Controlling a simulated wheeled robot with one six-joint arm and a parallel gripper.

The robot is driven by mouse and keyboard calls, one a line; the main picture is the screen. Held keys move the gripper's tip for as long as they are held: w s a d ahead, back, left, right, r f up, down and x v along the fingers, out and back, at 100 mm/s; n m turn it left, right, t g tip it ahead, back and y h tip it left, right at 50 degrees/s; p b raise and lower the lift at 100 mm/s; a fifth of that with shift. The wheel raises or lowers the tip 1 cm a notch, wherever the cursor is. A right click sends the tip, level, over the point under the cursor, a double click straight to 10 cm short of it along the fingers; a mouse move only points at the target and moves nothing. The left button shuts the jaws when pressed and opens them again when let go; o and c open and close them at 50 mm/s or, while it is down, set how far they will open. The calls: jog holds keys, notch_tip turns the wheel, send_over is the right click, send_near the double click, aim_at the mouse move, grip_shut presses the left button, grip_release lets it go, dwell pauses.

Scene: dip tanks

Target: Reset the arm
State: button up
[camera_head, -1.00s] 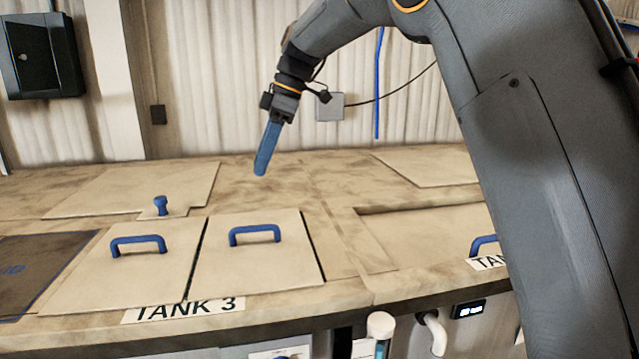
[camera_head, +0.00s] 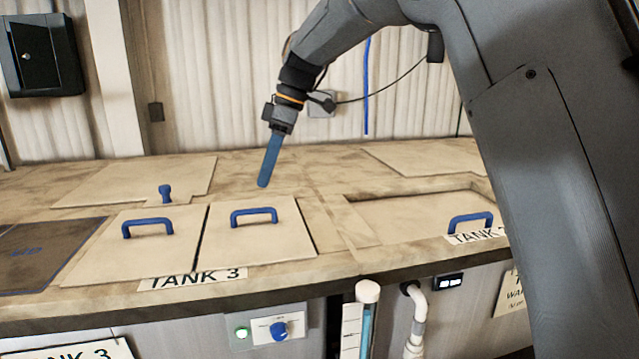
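My gripper (camera_head: 269,162) hangs from my arm above the back of the counter, behind the two lids of Tank 3. Its blue fingers point down and show edge-on as one narrow shape, so whether they are apart or together cannot be told. No object shows at the fingertips. The left lid (camera_head: 110,245) and the right lid (camera_head: 265,243) of Tank 3 lie flat, each with a blue handle. The upper part of my arm crosses the right side of the picture.
A blue knob (camera_head: 165,194) stands behind the left lid. Another lid with a blue handle (camera_head: 471,222) lies at right, partly behind my arm. A dark panel (camera_head: 38,255) is at far left. The counter front has a blue dial (camera_head: 279,330) and a white pipe (camera_head: 417,310).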

jog(key=s+d+f+m+h+b, duration=0.1)
jog(key=s+d+f+m, duration=0.1)
jog(key=d+f, duration=0.4)
jog(key=s+d+f+m+t+b, duration=0.1)
jog(key=s+d+f+m+b, duration=0.1)
jog(key=d+f+m, duration=0.3)
jog(key=s+d+f+m+h+b, duration=0.1)
jog(key=s+d+f+m+b, duration=0.1)
jog(key=d+f, duration=0.6)
jog(key=shift+s+d+f+m+h, duration=0.15)
jog(key=shift+s+f+m, duration=0.15)
jog(key=shift+s+m, duration=0.15)
jog(key=shift+s+d+f+m+h, duration=0.15)
jog(key=shift+s+f+m, duration=0.15)
jog(key=shift+m, duration=0.25)
jog(key=s+d+f+m+h+b, duration=0.1)
jog(key=s+d+f+m+b, duration=0.3)
jog(key=s+d+f+m, duration=0.3)
jog(key=s+d+f, duration=0.4)
jog(key=s+f, duration=0.2)
jog(key=s, duration=0.2)
jog(key=shift+s+f+m+t+h, duration=0.3)
jog(key=shift+s+m+t, duration=0.1)
